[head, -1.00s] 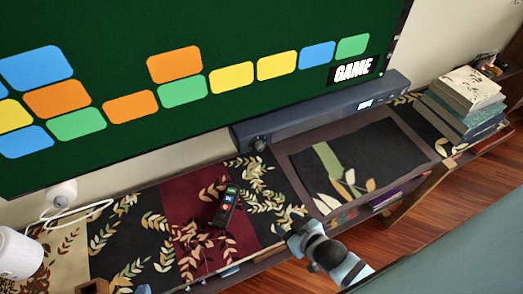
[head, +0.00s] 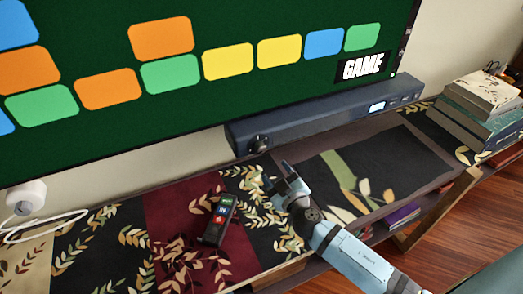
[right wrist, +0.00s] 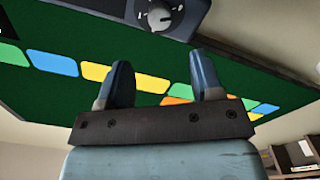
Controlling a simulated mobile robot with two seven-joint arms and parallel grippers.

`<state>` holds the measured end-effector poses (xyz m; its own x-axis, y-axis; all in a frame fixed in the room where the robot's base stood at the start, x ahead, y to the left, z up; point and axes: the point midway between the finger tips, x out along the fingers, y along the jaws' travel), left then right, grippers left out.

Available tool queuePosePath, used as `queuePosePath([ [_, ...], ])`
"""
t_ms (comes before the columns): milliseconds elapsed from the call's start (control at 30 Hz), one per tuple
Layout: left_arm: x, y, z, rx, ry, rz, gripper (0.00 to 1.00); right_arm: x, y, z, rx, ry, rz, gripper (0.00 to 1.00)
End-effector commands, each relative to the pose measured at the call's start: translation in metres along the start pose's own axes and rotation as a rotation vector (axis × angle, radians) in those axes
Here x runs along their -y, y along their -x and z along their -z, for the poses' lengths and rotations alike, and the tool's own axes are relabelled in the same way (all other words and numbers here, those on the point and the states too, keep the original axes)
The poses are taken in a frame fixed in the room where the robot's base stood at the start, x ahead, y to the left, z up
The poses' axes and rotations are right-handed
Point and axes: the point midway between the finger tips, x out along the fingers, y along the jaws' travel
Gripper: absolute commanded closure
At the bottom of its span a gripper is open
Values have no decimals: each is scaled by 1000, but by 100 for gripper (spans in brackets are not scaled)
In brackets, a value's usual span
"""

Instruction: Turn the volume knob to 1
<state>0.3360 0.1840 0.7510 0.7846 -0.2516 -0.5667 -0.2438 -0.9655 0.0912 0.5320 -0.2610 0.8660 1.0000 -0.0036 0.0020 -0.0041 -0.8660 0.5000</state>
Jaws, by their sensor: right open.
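The volume knob (head: 258,142) is a round dark dial on the left end of the long dark soundbar (head: 325,116), below the big screen. In the right wrist view the knob (right wrist: 159,17) shows at the top, with a pale pointer and marks around it; I cannot read the number. My right gripper (head: 276,175) is open and empty, just in front of and below the knob, apart from it. Its two fingers also show in the right wrist view (right wrist: 162,80), spread apart. My left gripper is not in view.
A dark remote (head: 218,220) lies on the patterned runner left of my right gripper. A stack of books (head: 485,105) stands at the right end of the shelf. A white device with a cable (head: 26,197) is at the far left. The big green screen (head: 200,70) rises behind.

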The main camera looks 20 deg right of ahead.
Motion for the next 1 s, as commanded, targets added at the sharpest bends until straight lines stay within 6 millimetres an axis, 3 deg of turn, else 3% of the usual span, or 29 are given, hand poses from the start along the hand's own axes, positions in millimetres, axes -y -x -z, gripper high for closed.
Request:
queuePosePath([
  [300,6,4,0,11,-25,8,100,-1,-69,2,-1,2,0,40],
  [500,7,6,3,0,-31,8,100,-1,-97,0,1,1,0,40],
  [933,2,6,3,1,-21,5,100,0,-108,-1,1,0,1,40],
  [1000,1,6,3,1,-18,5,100,0,-107,-1,1,0,1,54],
])
